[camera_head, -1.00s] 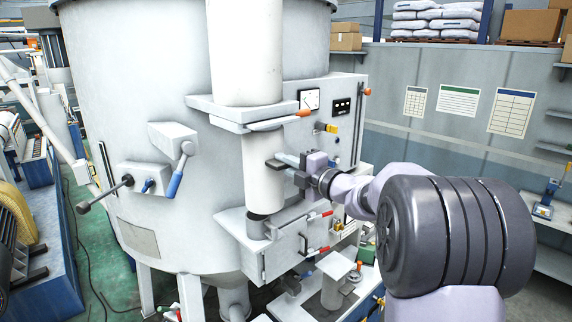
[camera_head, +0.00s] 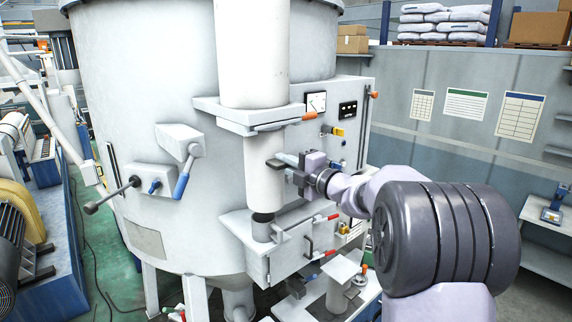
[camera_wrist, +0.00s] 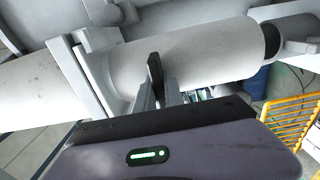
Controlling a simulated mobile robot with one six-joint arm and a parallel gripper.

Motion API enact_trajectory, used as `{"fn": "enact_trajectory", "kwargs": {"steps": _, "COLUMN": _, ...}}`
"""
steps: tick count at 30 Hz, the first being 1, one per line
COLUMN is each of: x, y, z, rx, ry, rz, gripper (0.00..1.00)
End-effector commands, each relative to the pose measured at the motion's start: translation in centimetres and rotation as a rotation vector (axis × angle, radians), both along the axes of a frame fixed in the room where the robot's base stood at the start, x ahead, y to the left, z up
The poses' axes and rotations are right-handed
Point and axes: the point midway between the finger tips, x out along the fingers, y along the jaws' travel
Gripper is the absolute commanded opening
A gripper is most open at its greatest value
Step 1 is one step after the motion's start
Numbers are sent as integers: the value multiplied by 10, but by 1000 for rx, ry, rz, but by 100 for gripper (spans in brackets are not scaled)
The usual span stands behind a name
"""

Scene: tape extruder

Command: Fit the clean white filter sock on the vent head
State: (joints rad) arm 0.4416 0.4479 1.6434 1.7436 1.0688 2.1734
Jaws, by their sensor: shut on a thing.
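I cannot tell which part is the vent head.
An orange-tipped lever (camera_head: 308,116) sticks out under the flange plate. Red-handled latches (camera_head: 328,217) sit on the box to the lower right. A blue-handled lever (camera_head: 183,183) is left on the tank. A yellow rail (camera_wrist: 290,120) shows in the wrist view.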

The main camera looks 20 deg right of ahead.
Motion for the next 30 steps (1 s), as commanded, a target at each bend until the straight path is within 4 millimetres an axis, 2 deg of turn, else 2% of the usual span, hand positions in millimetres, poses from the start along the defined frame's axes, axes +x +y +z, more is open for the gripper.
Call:
{"fn": "enact_trajectory", "kwargs": {"steps": 16, "x": 13, "y": 5, "z": 1, "rx": -1, "ry": -1, "rz": 1, "gripper": 0}}
{"fn": "enact_trajectory", "kwargs": {"steps": 17, "x": 12, "y": 5, "z": 1, "rx": -1, "ry": -1, "rz": 1, "gripper": 19}}
{"fn": "enact_trajectory", "kwargs": {"steps": 20, "x": 12, "y": 5, "z": 0, "rx": 0, "ry": -1, "rz": 1, "gripper": 38}}
{"fn": "enact_trajectory", "kwargs": {"steps": 30, "x": 10, "y": 4, "z": -1, "rx": 0, "ry": 0, "rz": 0, "gripper": 38}}
